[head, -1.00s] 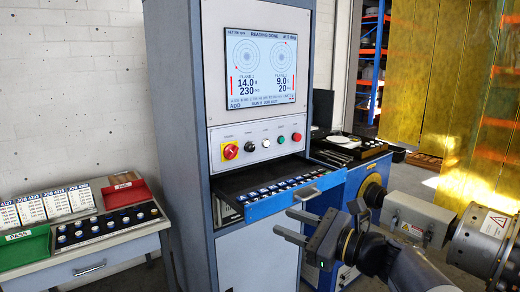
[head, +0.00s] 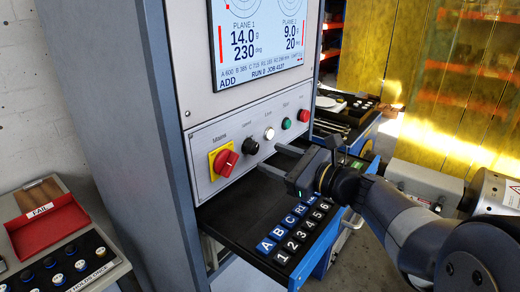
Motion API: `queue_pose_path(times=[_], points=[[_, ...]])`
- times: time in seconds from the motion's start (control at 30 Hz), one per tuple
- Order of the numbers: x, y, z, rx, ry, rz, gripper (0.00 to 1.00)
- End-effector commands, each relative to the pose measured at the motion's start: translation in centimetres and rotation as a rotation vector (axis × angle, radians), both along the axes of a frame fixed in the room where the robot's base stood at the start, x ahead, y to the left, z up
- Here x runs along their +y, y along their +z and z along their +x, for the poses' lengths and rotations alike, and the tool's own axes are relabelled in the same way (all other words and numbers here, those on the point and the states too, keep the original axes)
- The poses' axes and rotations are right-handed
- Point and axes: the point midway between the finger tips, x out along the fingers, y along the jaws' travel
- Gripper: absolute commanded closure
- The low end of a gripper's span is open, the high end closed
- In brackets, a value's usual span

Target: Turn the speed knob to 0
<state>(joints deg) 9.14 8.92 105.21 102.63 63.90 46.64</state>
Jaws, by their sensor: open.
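The black knob (head: 251,147) on the grey control panel sits between the red rotary switch and a pale button. Its label is too small to read for sure, and I cannot tell its setting. My gripper (head: 268,158) is open and empty. Its two fingers point left toward the panel, just right of and below the black knob, with no visible contact. The fingers are above the keypad drawer.
A red rotary switch (head: 225,162) on a yellow plate is left of the knob. A pale button (head: 269,133), a green button (head: 286,123) and a red button (head: 304,115) are to the right. The open keypad drawer (head: 229,213) juts out below. The screen (head: 262,42) shows ADD.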

Motion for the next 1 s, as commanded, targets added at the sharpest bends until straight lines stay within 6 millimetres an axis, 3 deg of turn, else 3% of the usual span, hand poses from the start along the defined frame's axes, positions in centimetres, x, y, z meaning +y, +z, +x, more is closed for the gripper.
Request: queue_pose_path(times=[0.3,0.7,1.0], points=[[3.4,0.0,2.6,0.0,0.002,0.0,0.49],[3.8,0.0,3.0,-0.002,-0.001,0.0,0.49],[3.8,0.0,3.0,-0.002,-0.001,0.0,0.73]])
